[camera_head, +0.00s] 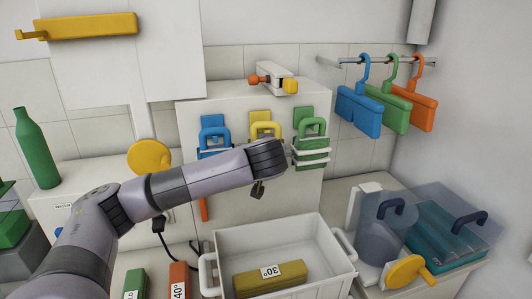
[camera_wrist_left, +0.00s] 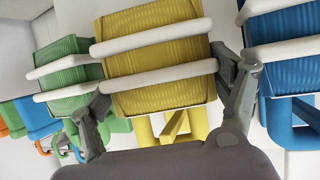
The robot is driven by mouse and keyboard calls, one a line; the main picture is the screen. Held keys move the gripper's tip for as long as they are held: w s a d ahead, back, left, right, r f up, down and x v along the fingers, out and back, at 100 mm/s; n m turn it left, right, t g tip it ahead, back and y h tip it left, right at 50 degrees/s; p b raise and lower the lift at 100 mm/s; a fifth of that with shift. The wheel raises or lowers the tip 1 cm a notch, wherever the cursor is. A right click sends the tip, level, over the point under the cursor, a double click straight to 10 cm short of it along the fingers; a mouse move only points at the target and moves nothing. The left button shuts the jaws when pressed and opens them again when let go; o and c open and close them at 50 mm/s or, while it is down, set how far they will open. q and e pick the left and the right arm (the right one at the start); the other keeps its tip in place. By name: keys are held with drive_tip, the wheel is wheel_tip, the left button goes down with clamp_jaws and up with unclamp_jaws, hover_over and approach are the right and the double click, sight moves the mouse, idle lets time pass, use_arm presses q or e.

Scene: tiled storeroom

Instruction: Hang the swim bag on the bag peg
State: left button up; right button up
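I cannot tell for sure which thing is the swim bag or the bag peg. Blue (camera_head: 214,124), yellow (camera_head: 264,116) and green (camera_head: 304,114) pieces with loop handles line the white cabinet front. In the left wrist view, a ribbed yellow block (camera_wrist_left: 160,55) with white bands lies between my open left gripper's fingers (camera_wrist_left: 165,88), green block (camera_wrist_left: 70,70) left and blue block (camera_wrist_left: 285,60) right. Contact is unclear. In the head view the left arm hides the yellow block and most of the gripper. My right gripper is not in view.
Blue (camera_head: 358,108), green (camera_head: 388,108) and orange (camera_head: 412,104) pieces hang from a wall rail (camera_head: 345,61). A yellow hooked bar (camera_head: 90,27) is upper left. A white bin (camera_head: 330,288) holds a yellow block (camera_head: 265,282). A green bottle (camera_head: 37,150) stands left; a clear-lidded teal box (camera_head: 445,250) right.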

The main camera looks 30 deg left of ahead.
use_arm(q)
drive_tip(key=o, duration=0.4)
